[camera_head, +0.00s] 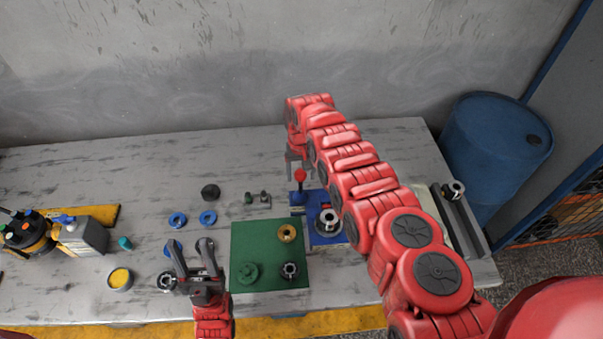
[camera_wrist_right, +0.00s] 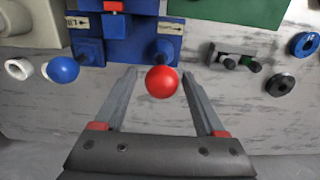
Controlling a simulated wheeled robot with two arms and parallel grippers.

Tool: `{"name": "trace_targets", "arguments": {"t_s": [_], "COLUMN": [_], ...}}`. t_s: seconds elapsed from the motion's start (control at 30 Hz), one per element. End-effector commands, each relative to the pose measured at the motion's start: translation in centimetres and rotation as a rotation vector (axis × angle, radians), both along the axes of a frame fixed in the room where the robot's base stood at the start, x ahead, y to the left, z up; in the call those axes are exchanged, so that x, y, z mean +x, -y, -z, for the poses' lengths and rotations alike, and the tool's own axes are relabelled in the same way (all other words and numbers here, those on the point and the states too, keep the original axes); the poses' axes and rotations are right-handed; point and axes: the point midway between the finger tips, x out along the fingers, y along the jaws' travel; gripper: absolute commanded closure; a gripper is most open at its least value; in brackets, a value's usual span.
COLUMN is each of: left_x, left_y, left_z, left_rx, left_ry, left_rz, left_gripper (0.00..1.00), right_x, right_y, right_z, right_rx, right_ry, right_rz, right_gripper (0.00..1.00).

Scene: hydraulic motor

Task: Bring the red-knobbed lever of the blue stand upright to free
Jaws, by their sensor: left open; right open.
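The blue stand (camera_head: 316,212) stands on the table under my right arm, which hides part of it. Its red knob (camera_head: 300,174) shows at its far left corner. In the right wrist view the stand (camera_wrist_right: 120,45) fills the top, and the red knob (camera_wrist_right: 162,82) sits between the spread fingers of my right gripper (camera_wrist_right: 158,76), with a gap on both sides. A dark lever shaft shows behind the knob; its exact tilt is hard to tell. A blue knob (camera_wrist_right: 62,69) is left of it. My left gripper (camera_head: 191,245) is open and empty, left of the green mat.
The green mat (camera_head: 255,238) holds several parts, left of the stand. Blue rings (camera_head: 177,219), a black part (camera_head: 210,191) and a yellow-topped cup (camera_head: 120,279) lie further left. A grey rail (camera_head: 463,225) is at the right, near a blue barrel (camera_head: 492,140). The far left table back is clear.

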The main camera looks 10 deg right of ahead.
Motion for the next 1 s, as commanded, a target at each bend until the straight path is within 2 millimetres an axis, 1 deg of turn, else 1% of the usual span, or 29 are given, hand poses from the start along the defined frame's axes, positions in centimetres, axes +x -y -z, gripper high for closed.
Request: {"name": "trace_targets", "arguments": {"t_s": [0.03, 0.1, 0.5, 0.6, 1.0], "left_x": [0.0, 0.0, 0.0, 0.0, 0.0], "left_y": [0.0, 0.0, 0.0, 0.0, 0.0], "left_z": [-0.9, -1.6, -4.9, -5.2, -5.0], "left_rx": [0.000, 0.000, 0.000, 0.000, 0.000], "left_ry": [0.000, 0.000, 0.000, 0.000, 0.000], "left_rz": [0.000, 0.000, 0.000, 0.000, 0.000], "left_gripper": [0.50, 0.50, 0.50, 0.50, 0.50], "right_x": [0.0, 0.0, 0.0, 0.0, 0.0], "right_y": [0.0, 0.0, 0.0, 0.0, 0.0], "right_z": [-0.9, -1.6, -5.1, -5.4, -5.2], "right_rx": [0.000, 0.000, 0.000, 0.000, 0.000], "right_ry": [0.000, 0.000, 0.000, 0.000, 0.000], "right_rz": [0.000, 0.000, 0.000, 0.000, 0.000], "right_gripper": [0.28, 0.28, 0.28, 0.28, 0.28]}}
